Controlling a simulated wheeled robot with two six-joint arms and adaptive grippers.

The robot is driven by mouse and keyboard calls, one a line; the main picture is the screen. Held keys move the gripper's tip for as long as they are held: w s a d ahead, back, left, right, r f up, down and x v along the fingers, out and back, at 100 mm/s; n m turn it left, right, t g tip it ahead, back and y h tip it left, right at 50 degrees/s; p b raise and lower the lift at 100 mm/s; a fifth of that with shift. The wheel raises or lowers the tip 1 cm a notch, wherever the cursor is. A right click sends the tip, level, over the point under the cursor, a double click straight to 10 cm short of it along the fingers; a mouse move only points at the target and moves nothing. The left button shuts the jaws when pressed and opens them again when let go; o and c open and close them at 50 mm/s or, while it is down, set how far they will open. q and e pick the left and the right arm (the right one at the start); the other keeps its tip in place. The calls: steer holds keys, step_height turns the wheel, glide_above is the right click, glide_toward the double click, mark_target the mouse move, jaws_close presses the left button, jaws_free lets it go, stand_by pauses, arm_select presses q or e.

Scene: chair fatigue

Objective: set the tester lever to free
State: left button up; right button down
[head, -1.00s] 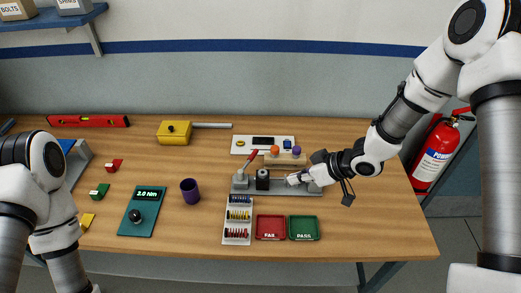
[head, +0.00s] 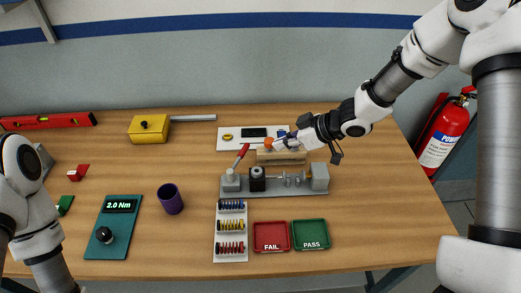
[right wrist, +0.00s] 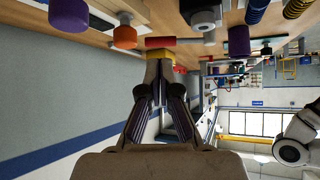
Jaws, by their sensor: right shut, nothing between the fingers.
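The tester is a grey base (head: 275,188) with a black block (head: 257,179) and a thin shaft on it. Its red-handled lever (head: 241,154) stands at the left end, tilted up to the right. My right gripper (head: 279,141) is shut and empty. It is behind the tester, close to an orange knob (head: 268,143) above the wooden block (head: 282,157); I cannot tell whether it touches. The right wrist view shows the shut fingers (right wrist: 160,62) and the orange knob (right wrist: 125,36) beside a purple knob (right wrist: 69,15). My left arm shows at the left; its gripper is out of view.
Red FAIL (head: 271,249) and green PASS (head: 311,247) trays lie in front, beside a white rack (head: 231,254). A purple cup (head: 171,200) and teal torque panel (head: 103,244) stand left. A yellow box (head: 149,135) is behind. The table's right side is clear.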

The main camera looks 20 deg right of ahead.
mark_target(239, 157)
steer(key=p+x, duration=0.1)
steer(key=x, duration=0.9)
